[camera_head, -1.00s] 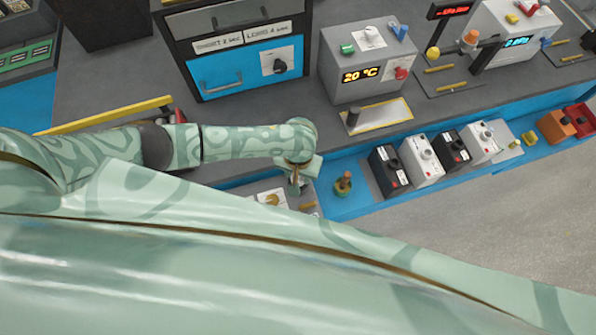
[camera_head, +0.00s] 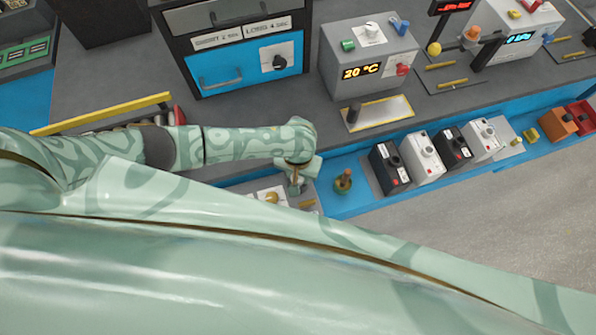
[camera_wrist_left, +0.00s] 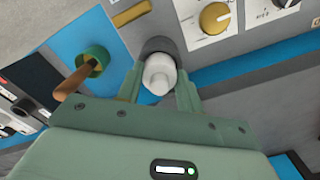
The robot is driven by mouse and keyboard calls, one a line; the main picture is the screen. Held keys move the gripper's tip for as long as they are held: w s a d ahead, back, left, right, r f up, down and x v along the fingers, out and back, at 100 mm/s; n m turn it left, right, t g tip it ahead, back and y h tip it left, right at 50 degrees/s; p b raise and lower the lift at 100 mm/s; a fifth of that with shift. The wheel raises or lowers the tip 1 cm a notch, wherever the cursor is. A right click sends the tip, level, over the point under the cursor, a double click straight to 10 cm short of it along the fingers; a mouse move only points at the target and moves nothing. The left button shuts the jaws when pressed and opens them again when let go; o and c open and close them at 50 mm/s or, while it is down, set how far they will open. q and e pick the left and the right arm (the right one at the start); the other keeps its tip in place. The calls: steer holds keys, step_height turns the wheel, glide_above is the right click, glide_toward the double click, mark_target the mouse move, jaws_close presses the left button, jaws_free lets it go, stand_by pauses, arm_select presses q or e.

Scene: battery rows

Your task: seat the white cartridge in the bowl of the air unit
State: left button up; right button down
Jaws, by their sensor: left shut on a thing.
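My left gripper (camera_head: 297,182) reaches down at the front edge of the bench in the head view. In the left wrist view the gripper (camera_wrist_left: 160,82) is shut on the white cartridge (camera_wrist_left: 158,76), one finger on each side. A dark grey round collar (camera_wrist_left: 157,46), which looks like the bowl, lies directly behind the cartridge's far end. I cannot tell how deep the cartridge sits in it. The grey panel with a yellow knob (camera_wrist_left: 214,18) is beside it; the knob also shows in the head view (camera_head: 271,197). The cartridge is hidden in the head view. My right gripper is not in view.
A green cup with a wooden handle (camera_head: 343,181) stands close to the gripper, also seen in the left wrist view (camera_wrist_left: 90,62). Black and white battery-like boxes (camera_head: 422,157) line the blue strip to the right. A grey 20 °C unit (camera_head: 367,62) stands behind.

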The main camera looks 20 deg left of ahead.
arm_select(q)
steer(key=shift+f, duration=0.25)
steer(key=o, duration=1.1)
steer(key=shift+d, duration=0.1)
step_height(320, 180, up, 16)
steer(key=p, duration=0.7)
steer(key=shift+r, duration=0.1)
